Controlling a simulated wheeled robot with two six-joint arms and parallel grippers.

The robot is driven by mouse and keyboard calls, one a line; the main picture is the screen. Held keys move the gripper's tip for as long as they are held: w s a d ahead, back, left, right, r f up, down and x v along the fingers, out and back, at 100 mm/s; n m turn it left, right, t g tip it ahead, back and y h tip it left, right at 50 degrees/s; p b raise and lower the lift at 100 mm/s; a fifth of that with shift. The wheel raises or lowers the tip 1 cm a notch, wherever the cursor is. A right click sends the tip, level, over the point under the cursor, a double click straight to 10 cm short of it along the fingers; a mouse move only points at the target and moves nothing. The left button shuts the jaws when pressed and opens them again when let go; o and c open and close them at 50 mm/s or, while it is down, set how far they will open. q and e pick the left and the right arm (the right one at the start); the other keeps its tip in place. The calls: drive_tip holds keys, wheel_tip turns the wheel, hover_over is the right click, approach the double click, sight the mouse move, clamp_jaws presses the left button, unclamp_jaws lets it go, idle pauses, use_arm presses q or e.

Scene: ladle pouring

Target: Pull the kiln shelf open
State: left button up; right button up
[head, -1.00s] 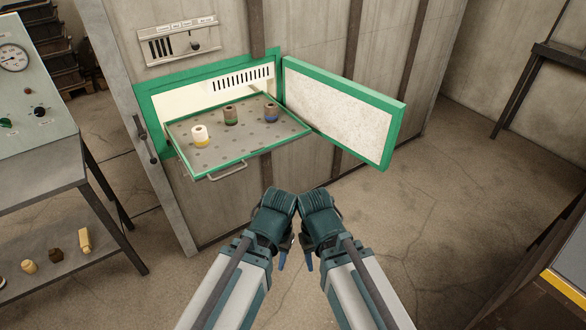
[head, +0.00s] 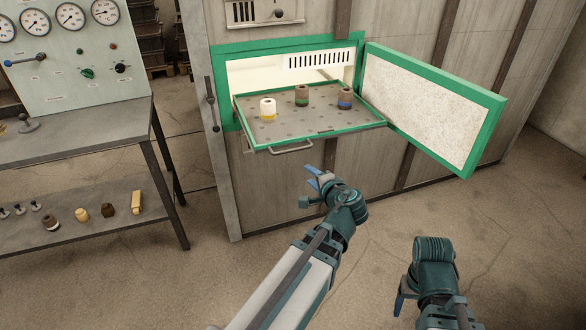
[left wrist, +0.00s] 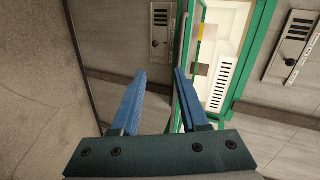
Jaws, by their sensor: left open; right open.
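The kiln shelf (head: 300,118) is a grey perforated plate with a green rim, sticking out of the kiln's green-framed opening. Its metal handle (head: 291,148) hangs at the front edge. My right gripper (head: 402,298) is low at right, away from the shelf.
The kiln door (head: 430,105) stands swung open at right of the shelf. A gauge panel (head: 75,60) and a workbench (head: 70,135) with small pieces on its lower level stand at left. The floor (head: 400,210) before the kiln is clear.

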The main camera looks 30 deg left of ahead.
sight(291, 150)
use_arm(q)
drive_tip(key=shift+m+t+y, duration=0.6)
drive_tip(key=shift+m+t, duration=0.1)
drive_tip(key=shift+m, duration=0.1)
drive_tip(key=b+x, duration=0.1)
drive_tip(key=x, duration=0.4)
drive_tip(key=r+b+x, duration=0.1)
drive_tip(key=x, duration=0.5)
drive_tip(key=b+x, duration=0.2)
drive_tip(key=x, duration=0.3)
drive_tip(key=shift+w+a+r, duration=0.1)
drive_tip(key=shift+a+r, duration=0.2)
drive_tip(key=shift+a, duration=0.1)
use_arm(e)
wheel_tip(291, 150, down, 5)
drive_tip(key=shift+f, duration=0.15)
use_arm(q)
clamp_jaws()
